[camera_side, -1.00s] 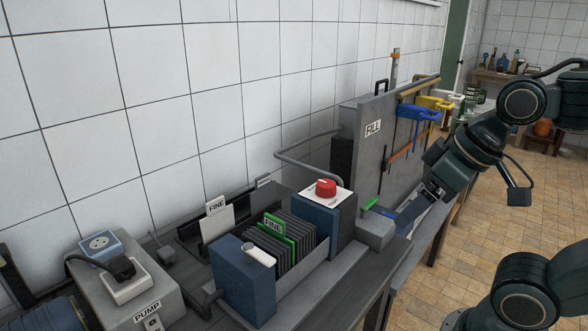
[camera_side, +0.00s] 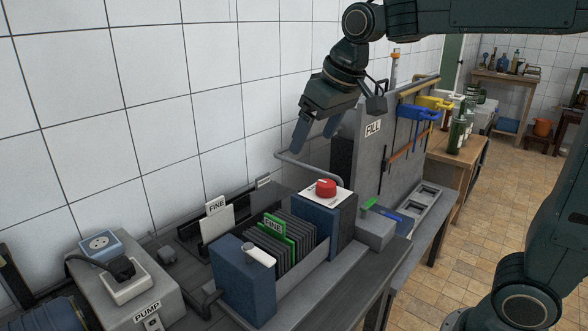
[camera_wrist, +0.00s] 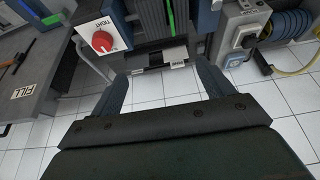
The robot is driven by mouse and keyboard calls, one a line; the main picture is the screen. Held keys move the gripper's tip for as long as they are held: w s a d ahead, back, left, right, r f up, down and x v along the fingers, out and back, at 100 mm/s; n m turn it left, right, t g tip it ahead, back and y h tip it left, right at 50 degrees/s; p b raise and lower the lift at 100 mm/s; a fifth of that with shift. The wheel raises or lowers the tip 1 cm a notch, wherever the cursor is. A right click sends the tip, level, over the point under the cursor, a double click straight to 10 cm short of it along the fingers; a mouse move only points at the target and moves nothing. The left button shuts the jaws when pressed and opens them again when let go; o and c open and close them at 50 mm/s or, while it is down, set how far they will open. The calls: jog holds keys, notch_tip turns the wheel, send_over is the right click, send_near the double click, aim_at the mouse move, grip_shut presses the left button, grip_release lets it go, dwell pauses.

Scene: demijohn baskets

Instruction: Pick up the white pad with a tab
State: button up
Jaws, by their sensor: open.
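The white pad (camera_side: 216,222), with a tab marked FINE on top, stands upright in a dark rack behind the filter press in the side view. In the wrist view the pad (camera_wrist: 174,55) shows small and nearly edge-on beyond the fingers, with its tab near it. My gripper (camera_side: 314,138) is open and empty, with its fingers pointing down. It is high above the bench, to the right of the pad and apart from it. In the wrist view its two fingers (camera_wrist: 162,78) frame the rack area.
The filter press has dark plates (camera_side: 290,245) and one green-edged plate marked FINE (camera_side: 275,228) between blue blocks. A red knob (camera_side: 326,187) tops its right end. A bent grey pipe (camera_side: 300,165) and the grey FILL panel (camera_side: 375,150) stand near my gripper. A PUMP box (camera_side: 130,295) is at left.

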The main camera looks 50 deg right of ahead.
jog(key=w+a+f, duration=0.2)
jog(key=w+f, duration=0.1)
jog(key=w, duration=1)
jog(key=g, duration=0.1)
send_near(216, 201)
jog(key=v, duration=0.4)
jog(key=shift+a+f, duration=0.15)
jog(key=shift+w+f, duration=0.1)
jog(key=shift+x, duration=4.2)
jog(key=shift+x, duration=2.6)
jog(key=c, duration=1.3)
